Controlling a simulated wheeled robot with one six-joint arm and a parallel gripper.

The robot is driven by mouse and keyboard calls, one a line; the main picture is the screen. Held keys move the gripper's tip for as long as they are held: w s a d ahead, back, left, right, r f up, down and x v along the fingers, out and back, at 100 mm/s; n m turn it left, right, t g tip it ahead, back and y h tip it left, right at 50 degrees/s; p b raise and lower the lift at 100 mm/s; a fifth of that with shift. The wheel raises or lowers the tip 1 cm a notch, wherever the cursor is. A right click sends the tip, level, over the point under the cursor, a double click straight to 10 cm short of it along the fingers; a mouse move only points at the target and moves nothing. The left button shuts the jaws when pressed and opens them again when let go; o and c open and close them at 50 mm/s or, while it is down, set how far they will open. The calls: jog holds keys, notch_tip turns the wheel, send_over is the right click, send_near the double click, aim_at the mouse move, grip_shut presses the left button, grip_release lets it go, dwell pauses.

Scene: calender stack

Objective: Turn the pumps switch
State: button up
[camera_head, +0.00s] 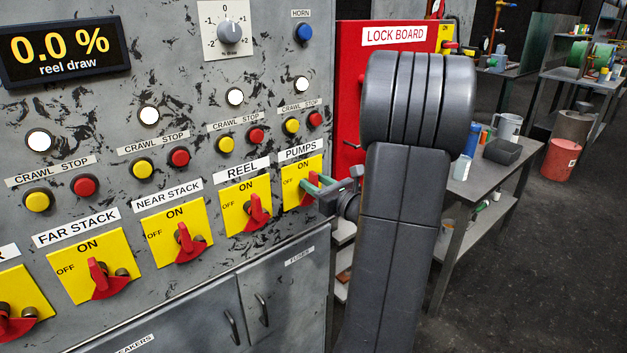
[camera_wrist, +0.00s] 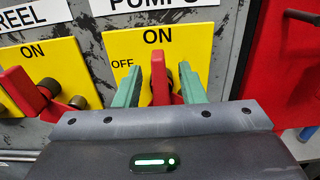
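The pumps switch is a yellow plate (camera_head: 290,186) marked ON and OFF, under the PUMPS label at the panel's right edge. Its red handle (camera_wrist: 159,78) stands nearly upright in the wrist view, its top under the word ON. My gripper (camera_wrist: 160,86) has its two green fingers on either side of the handle. A gap shows between each finger and the handle, so it looks open around it. In the head view my gripper (camera_head: 318,188) covers most of the handle. The lower part of the handle is hidden by the gripper body in the wrist view.
Crawl and stop buttons (camera_head: 315,119) sit above. The red lock board (camera_head: 352,100) is right of the panel. A workbench (camera_head: 480,181) stands farther right; dark floor is clear.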

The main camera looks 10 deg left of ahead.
jog(key=shift+w+a, duration=0.35)
jog(key=shift+a, duration=0.15)
grip_shut()
